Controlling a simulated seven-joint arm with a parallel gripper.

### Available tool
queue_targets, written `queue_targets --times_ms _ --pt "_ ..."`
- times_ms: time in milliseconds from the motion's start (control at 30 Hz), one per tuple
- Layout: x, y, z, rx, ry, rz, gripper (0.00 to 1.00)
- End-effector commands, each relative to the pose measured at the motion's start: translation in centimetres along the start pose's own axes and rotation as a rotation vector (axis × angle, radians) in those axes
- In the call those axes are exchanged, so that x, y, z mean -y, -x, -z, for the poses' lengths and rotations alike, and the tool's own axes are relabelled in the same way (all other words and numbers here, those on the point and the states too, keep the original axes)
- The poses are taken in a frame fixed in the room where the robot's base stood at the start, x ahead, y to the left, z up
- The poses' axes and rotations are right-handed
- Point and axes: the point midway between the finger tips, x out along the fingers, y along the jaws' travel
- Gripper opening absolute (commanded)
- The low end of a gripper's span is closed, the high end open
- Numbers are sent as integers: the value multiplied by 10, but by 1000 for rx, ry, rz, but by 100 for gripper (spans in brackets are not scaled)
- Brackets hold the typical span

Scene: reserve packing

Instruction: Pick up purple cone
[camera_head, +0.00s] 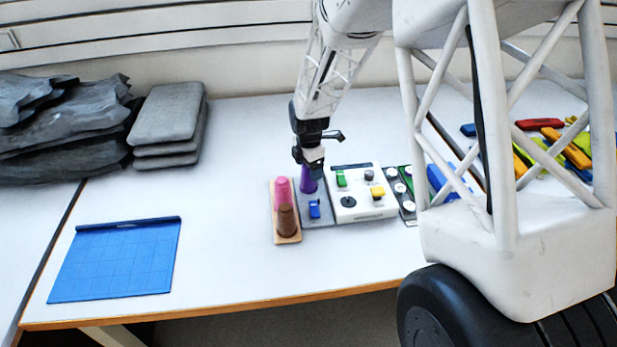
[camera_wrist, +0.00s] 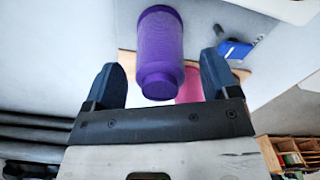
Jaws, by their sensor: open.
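The purple cone (camera_head: 308,181) stands on a grey panel (camera_head: 317,213) on the table, partly hidden behind my gripper (camera_head: 311,160) in the head view. In the wrist view the purple cone (camera_wrist: 160,50) lies between the two dark blue fingers of my gripper (camera_wrist: 160,85). The fingers are open, with a gap on both sides of the cone. Whether a finger touches it cannot be told. A pink cone (camera_head: 281,189) and a brown cone (camera_head: 286,220) stand beside it on a wooden strip (camera_head: 290,239). The pink cone (camera_wrist: 190,88) also shows behind the purple one in the wrist view.
A blue block (camera_head: 314,209) sits on the grey panel. A white panel (camera_head: 350,213) with green and yellow pieces stands to the right. A blue gridded mat (camera_head: 115,262) lies at the left front. The table between mat and cones is clear.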

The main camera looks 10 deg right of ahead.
Motion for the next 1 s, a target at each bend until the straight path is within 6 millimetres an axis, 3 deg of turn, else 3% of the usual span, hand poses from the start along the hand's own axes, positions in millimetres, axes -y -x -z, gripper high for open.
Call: queue_targets --times_ms 167,533,1000 --pt "0 0 0 0 0 0 81" --pt "0 0 0 0 0 0 24" --pt "0 11 0 0 0 -1 23"
